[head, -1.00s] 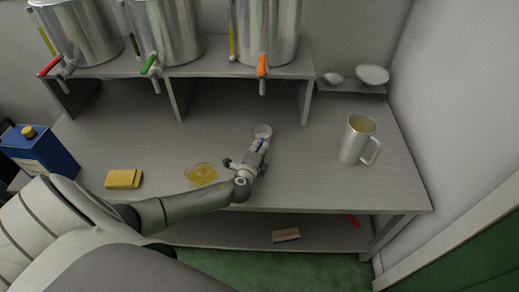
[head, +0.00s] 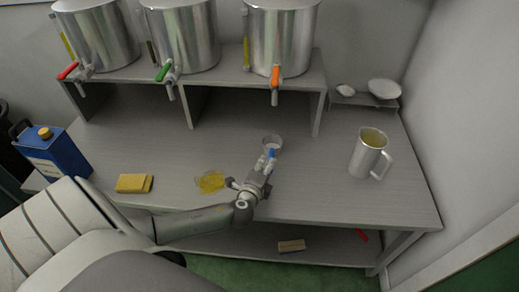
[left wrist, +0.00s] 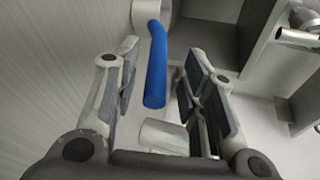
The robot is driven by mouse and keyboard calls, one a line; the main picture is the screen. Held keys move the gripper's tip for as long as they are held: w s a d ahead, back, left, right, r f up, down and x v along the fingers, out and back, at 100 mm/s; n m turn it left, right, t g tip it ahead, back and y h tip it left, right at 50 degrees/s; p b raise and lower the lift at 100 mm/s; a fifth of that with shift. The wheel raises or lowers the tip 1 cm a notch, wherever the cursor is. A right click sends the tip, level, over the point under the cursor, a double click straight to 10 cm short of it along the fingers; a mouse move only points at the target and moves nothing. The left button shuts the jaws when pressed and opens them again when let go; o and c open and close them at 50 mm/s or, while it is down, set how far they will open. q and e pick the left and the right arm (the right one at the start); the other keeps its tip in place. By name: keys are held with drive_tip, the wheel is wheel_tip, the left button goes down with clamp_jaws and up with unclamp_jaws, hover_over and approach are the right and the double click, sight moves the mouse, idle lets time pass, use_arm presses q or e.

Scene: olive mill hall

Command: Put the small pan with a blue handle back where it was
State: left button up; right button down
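The small pan (head: 272,142) is a round metal pan on the worktop, in front of the rack and below the orange tap. Its blue handle (head: 271,154) points toward my left gripper (head: 265,165). In the left wrist view the blue handle (left wrist: 155,65) lies between the two spread fingers of my left gripper (left wrist: 160,85), with gaps visible on both sides. Only a little of the pan (left wrist: 150,10) shows at the top there. My right gripper is in neither view.
A yellow puddle (head: 210,182) and a yellow sponge (head: 134,183) lie left of my gripper. A metal jug (head: 366,155) stands right. A small raised shelf (head: 362,101) with white dishes is at the back right. The rack (head: 225,82) carries metal tanks with taps. Worktop between pan and jug is clear.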

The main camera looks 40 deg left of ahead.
use_arm(q)
drive_tip(key=v, duration=0.6)
drive_tip(key=shift+s, duration=0.2)
